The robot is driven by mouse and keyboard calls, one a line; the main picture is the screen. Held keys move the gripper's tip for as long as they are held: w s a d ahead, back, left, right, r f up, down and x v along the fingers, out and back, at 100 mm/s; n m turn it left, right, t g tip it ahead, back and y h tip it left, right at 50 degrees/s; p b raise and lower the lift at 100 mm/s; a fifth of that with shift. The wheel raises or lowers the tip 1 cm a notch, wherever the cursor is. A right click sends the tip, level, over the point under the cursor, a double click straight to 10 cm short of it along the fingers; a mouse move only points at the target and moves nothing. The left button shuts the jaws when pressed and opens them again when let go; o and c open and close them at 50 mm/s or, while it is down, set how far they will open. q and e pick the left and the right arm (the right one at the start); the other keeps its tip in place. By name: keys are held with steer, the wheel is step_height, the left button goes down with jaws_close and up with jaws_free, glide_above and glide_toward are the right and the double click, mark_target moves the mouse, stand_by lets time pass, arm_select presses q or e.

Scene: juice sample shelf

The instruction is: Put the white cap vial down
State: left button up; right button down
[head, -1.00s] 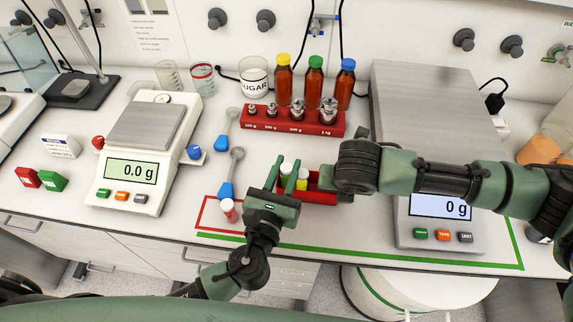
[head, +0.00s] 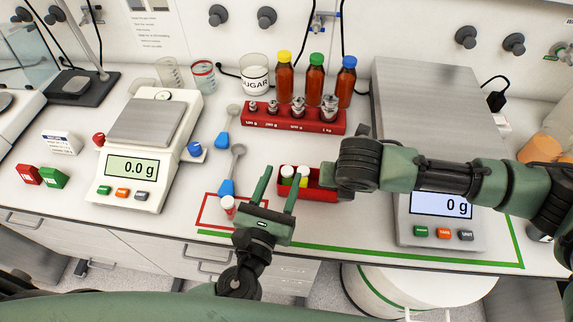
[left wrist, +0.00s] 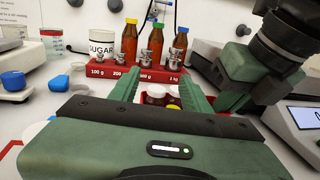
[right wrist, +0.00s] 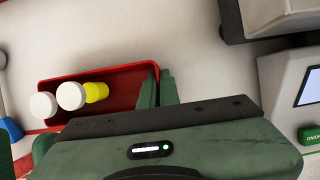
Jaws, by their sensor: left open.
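Two white-capped vials stand in the red tray: one at its left end (head: 287,171), one beside it (head: 303,170). In the right wrist view they show as a left cap (right wrist: 43,105) and a right cap (right wrist: 71,96), with a yellow part (right wrist: 96,92) beside them. The red tray (head: 322,192) stands on the bench. My left gripper (head: 278,190) is open and empty, just in front of the tray, apart from the vials. My right gripper (right wrist: 158,90) is shut on the tray's right end wall.
Another small vial (head: 228,206) stands in the red-outlined square, left of my left gripper. A red weight rack (head: 290,121) and several juice bottles stand behind. Scales flank the tray area.

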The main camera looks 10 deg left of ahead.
arm_select(q)
steer(key=s+a, duration=0.1)
steer(key=s, duration=0.6)
steer(key=shift+s, duration=0.15)
arm_select(e)
steer(key=c, duration=1.6)
jaws_free()
steer(key=v, duration=1.2)
steer(key=shift+s, duration=0.1)
